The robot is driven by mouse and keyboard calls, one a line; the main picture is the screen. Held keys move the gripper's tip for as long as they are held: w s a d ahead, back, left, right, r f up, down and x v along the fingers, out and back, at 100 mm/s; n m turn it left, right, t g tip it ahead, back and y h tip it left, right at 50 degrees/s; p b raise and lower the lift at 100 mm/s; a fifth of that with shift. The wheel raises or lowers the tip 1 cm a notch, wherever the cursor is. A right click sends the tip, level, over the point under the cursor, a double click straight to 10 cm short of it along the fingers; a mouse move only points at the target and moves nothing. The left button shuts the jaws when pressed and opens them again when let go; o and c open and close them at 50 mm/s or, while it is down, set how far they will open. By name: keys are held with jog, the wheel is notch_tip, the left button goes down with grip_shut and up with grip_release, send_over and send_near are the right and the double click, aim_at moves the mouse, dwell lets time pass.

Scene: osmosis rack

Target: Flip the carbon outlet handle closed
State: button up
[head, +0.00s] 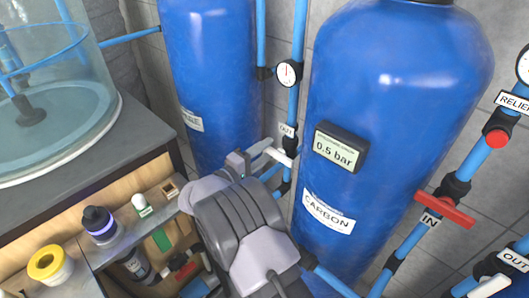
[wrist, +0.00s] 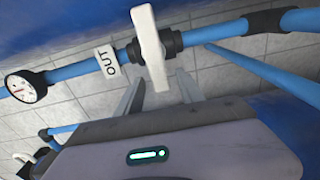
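The carbon outlet handle is a white bar (wrist: 151,48) on a black valve body (wrist: 172,43) beside the OUT label (wrist: 107,60). In the wrist view it stands crosswise to the blue pipe. In the head view the white handle (head: 279,155) shows just past my gripper (head: 249,158), below the OUT label (head: 288,131).
The blue carbon tank (head: 390,110) with a 0.5 bar display (head: 340,146) stands right of my arm. A second blue tank (head: 210,70) stands behind. A red inlet handle (head: 445,209) is at right. A bench (head: 150,130) with a clear tank lies left.

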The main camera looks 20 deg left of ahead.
jog(key=p+v, duration=0.3)
jog(key=v, duration=1.4)
jog(key=shift+s+p, duration=0.2)
jog(key=shift+p, duration=0.1)
